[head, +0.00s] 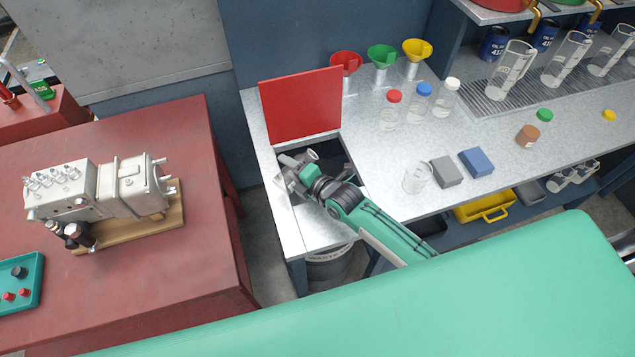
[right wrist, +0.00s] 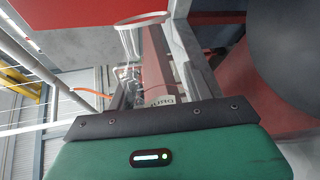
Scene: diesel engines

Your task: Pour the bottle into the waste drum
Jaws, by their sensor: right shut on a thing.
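My right gripper (head: 292,170) is shut on a clear bottle (head: 286,183), at the square opening in the left end of the metal bench. The bottle is tilted over and partly hidden by the fingers; I cannot tell whether liquid is leaving it. In the right wrist view the clear bottle (right wrist: 140,40) shows its round end beyond the fingers. The waste drum (head: 330,268) stands under the opening; its labelled side shows below the bench edge and its inside is hidden. My left gripper is not in view.
A raised red lid (head: 301,104) stands behind the opening. Red, green and yellow funnels (head: 382,60) and capped bottles (head: 391,108) are at the back. A beaker (head: 417,177), grey block (head: 446,171) and blue block (head: 476,162) lie right. The red table (head: 200,270) holds a pump.

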